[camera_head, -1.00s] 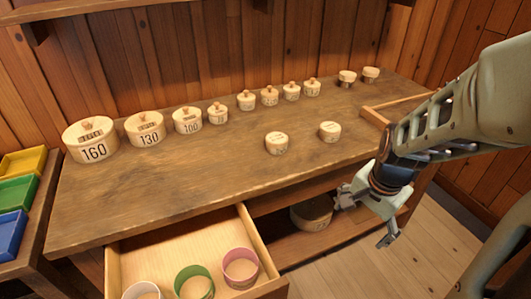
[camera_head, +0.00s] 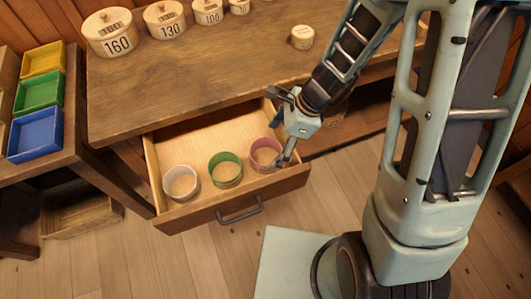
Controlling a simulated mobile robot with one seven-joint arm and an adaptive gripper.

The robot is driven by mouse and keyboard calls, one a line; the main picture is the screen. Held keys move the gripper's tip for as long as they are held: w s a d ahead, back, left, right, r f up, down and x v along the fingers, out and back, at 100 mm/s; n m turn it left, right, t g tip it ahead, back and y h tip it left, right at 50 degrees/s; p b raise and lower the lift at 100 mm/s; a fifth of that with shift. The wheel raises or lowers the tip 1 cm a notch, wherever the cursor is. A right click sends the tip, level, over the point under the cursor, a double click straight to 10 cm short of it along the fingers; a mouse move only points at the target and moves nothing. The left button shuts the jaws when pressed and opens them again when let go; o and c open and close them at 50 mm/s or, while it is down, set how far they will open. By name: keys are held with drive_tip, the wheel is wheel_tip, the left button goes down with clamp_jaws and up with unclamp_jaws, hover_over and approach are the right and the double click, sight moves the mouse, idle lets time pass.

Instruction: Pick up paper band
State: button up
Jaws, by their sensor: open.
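Three short ring-shaped bands stand in the open drawer (camera_head: 290,180): a white one (camera_head: 181,184) at the left, a green one (camera_head: 225,170) in the middle and a pink one (camera_head: 266,153) at the right. Which of them is the paper band I cannot tell for sure; the white one looks most like plain paper. My gripper (camera_head: 278,127) is open and empty over the right end of the drawer. One finger is beside or in front of the pink band; whether it touches I cannot tell.
Lidded round boxes marked 160 (camera_head: 118,46), 130 (camera_head: 170,30) and 100 stand on the bench (camera_head: 190,85) above the drawer. Yellow, green and blue trays (camera_head: 35,135) are at the left. The drawer's back part is bare.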

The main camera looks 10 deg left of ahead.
sight(261, 160)
drive_tip(key=x, duration=0.2)
drive_tip(key=b+x, duration=0.1)
drive_tip(key=x, duration=0.2)
drive_tip(key=b+x, duration=0.1)
drive_tip(key=x, duration=0.1)
drive_tip(key=shift+w+d+f, duration=0.15)
drive_tip(key=shift+w+f, duration=0.15)
drive_tip(key=shift+f, duration=0.25)
drive_tip(key=c, duration=0.9)
drive_tip(key=shift+r, duration=0.1)
